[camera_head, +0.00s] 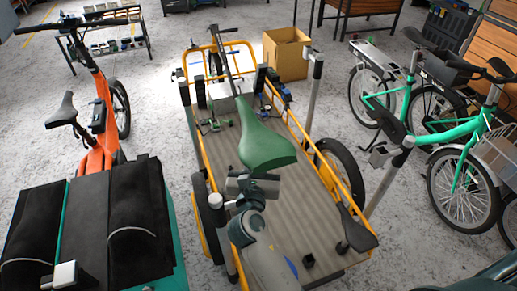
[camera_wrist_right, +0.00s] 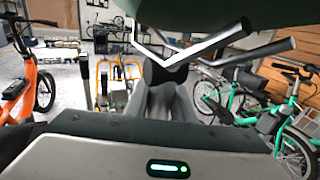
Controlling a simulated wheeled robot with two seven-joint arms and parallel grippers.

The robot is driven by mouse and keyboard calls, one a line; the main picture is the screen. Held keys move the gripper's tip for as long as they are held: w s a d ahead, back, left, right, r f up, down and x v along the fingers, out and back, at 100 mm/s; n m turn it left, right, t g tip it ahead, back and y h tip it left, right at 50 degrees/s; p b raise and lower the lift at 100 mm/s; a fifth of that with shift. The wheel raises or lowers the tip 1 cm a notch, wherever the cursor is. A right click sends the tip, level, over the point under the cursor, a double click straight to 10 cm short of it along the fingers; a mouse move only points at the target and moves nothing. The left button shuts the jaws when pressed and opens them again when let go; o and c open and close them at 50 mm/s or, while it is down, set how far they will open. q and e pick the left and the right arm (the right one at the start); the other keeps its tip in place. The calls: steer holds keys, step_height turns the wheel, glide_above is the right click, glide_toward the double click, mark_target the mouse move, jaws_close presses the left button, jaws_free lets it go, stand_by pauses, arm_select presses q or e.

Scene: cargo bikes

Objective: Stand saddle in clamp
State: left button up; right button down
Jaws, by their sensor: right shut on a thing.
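A green saddle (camera_head: 262,146) is held above the wooden bed of the yellow-framed cargo bike, its nose toward the far end. My right gripper (camera_head: 250,188) is under the saddle's rear and shut on it from below; its fingertips are partly hidden. In the right wrist view the saddle's dark underside (camera_wrist_right: 215,15) and pale rails fill the top. A small grey block that looks like a clamp (camera_head: 381,153) sits on the right-hand post, apart from the saddle. My left gripper is not in view.
The yellow-framed cargo bed (camera_head: 305,215) has posts at its sides, including a right one (camera_head: 392,180) and a near left one (camera_head: 220,225). An orange bike (camera_head: 97,150) stands left, green bikes (camera_head: 455,132) right.

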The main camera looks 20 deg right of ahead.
steer(key=shift+f+b, duration=1.25)
steer(key=shift+f, duration=0.95)
stand_by(0.5)
steer(key=c, duration=1.5)
jaws_free()
steer(key=shift+o, duration=0.3)
steer(key=shift+f, duration=0.1)
